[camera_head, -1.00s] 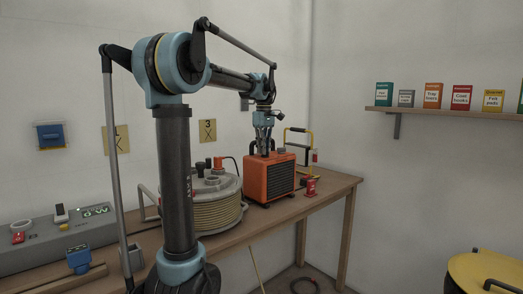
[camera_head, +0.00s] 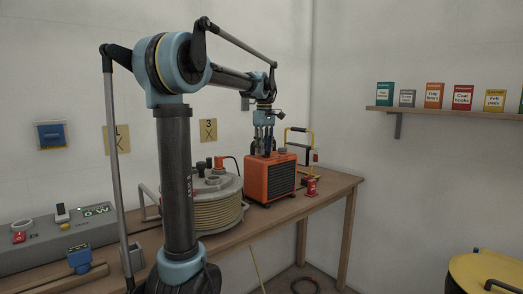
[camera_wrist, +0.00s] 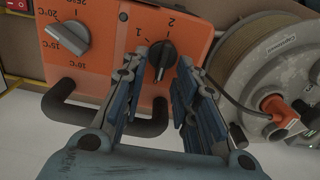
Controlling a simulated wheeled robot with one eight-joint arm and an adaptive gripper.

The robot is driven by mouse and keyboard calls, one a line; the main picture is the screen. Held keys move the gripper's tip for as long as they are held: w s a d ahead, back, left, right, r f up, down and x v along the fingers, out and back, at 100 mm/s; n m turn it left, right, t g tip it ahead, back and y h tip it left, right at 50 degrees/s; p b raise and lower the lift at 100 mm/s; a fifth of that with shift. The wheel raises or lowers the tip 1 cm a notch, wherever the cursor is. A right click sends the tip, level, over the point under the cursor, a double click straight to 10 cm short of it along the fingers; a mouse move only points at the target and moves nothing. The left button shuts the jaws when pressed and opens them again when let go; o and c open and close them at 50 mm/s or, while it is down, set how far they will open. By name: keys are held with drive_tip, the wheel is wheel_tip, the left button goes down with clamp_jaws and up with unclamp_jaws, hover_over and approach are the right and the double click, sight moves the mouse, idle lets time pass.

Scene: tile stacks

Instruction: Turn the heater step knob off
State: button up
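The orange heater (camera_head: 268,179) stands on the bench, with my gripper (camera_head: 264,152) just over its top. In the wrist view, the heater's top panel (camera_wrist: 105,45) carries a black step knob (camera_wrist: 161,56) with marks 1 and 2 beside it. A grey temperature knob (camera_wrist: 68,38) with degree marks is to its left. My gripper (camera_wrist: 158,78) is open, with its blue fingers on either side of the step knob. I cannot tell whether the fingers touch it. A small pale pointer mark shows on the knob's lower part.
A cable reel (camera_head: 215,204) stands close left of the heater, and also shows in the wrist view (camera_wrist: 265,60). A dark handle bar (camera_wrist: 105,118) crosses near the fingers. A red object (camera_head: 311,188) sits right of the heater. A grey control box (camera_head: 60,238) is at the left.

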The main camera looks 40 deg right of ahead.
wheel_tip(320, 180, up, 12)
drive_tip(key=shift+f, duration=0.2)
idle(0.8)
